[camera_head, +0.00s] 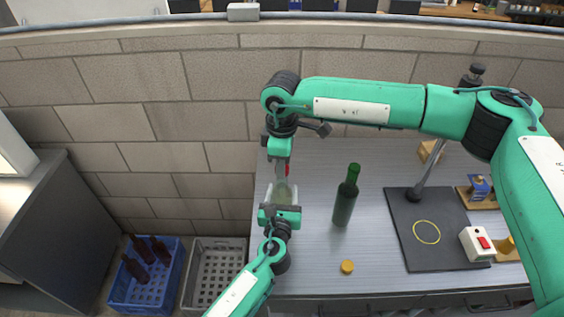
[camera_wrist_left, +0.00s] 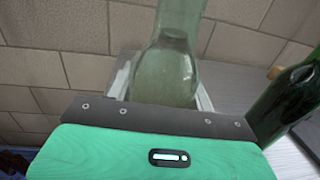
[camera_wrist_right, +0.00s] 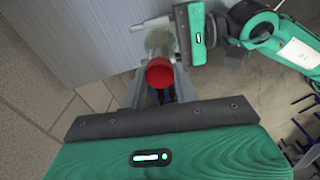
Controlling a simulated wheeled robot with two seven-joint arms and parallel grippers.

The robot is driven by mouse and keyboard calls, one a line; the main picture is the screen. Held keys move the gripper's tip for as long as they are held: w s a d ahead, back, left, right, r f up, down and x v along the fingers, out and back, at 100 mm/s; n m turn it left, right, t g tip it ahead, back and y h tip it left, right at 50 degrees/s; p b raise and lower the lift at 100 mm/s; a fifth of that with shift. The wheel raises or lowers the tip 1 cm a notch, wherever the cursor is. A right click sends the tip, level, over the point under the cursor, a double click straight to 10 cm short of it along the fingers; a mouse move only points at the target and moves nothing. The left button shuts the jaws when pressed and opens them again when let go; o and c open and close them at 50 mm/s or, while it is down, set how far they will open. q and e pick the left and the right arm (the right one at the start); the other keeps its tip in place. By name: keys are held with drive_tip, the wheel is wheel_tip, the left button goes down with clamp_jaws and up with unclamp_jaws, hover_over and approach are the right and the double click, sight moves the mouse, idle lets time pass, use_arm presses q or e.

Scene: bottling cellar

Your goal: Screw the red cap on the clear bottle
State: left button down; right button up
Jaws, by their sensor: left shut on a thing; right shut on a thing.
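The clear bottle (camera_head: 283,195) is held by my left gripper (camera_head: 281,193) over the left edge of the table. It fills the middle of the left wrist view (camera_wrist_left: 170,70) between the fingers, and its top is cut off there. The red cap (camera_wrist_right: 160,72) is between the fingers of my right gripper (camera_wrist_right: 159,88), which is shut on it. In the head view the red cap (camera_head: 287,170) shows as a small strip just above the bottle, beside the right gripper (camera_head: 281,170). I cannot tell whether cap and bottle neck touch.
A green bottle (camera_head: 346,197) stands right of the grippers, with a yellow cap (camera_head: 347,267) nearer the front. A black mat (camera_head: 410,240) and a white box with a red button (camera_head: 476,244) are farther right. A blue crate (camera_head: 120,292) and a grey crate (camera_head: 197,284) are at lower left.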

drive_tip(key=o, duration=0.9)
drive_tip(key=shift+o, duration=0.2)
drive_tip(key=shift+r, duration=2.25)
drive_tip(key=shift+c, duration=0.3)
